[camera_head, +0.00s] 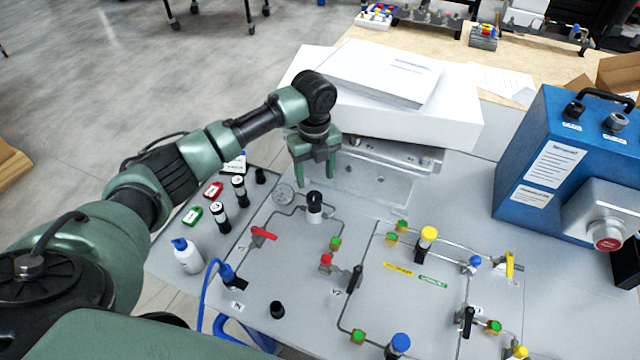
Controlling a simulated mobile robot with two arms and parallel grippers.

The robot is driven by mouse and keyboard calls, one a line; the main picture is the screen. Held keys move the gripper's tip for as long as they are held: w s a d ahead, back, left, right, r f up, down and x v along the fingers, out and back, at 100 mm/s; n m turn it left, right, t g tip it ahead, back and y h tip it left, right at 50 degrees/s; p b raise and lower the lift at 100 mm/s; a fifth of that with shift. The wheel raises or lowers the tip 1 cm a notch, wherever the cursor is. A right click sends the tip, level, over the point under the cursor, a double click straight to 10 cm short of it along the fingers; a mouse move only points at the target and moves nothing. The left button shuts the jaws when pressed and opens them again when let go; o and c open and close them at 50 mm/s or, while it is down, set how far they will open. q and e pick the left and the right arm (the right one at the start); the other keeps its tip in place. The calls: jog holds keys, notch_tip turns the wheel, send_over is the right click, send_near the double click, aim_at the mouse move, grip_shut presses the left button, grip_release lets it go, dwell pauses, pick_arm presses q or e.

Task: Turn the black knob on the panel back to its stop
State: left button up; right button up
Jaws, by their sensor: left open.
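A black knob (315,197) with a pale collar stands upright on the grey panel (300,270), near its back left. My left gripper (315,180) hangs above and just behind this knob in the picture, fingers pointing down. It is open with nothing between its fingers, and I cannot tell the exact gap to the knob. Another short black knob (277,310) sits near the panel's front left. My right gripper is out of view.
A red lever (263,235), a black lever (354,279) and a yellow knob (428,234) rise from the panel. A white bottle (186,256) stands at the left. A blue case (560,160) stands at the right. White boxes (390,90) lie behind the gripper.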

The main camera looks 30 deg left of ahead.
aim_at(314, 196)
pick_arm(q)
jog(key=f, duration=0.2)
jog(key=s+f+p, duration=0.1)
jog(key=shift+f, duration=0.35)
notch_tip(314, 196, down, 2)
jog(key=shift+w+f, duration=0.1)
jog(key=shift+w, duration=0.05)
jog(key=shift+w+f, duration=0.1)
jog(key=shift+f, duration=0.35)
jog(key=c, duration=1.3)
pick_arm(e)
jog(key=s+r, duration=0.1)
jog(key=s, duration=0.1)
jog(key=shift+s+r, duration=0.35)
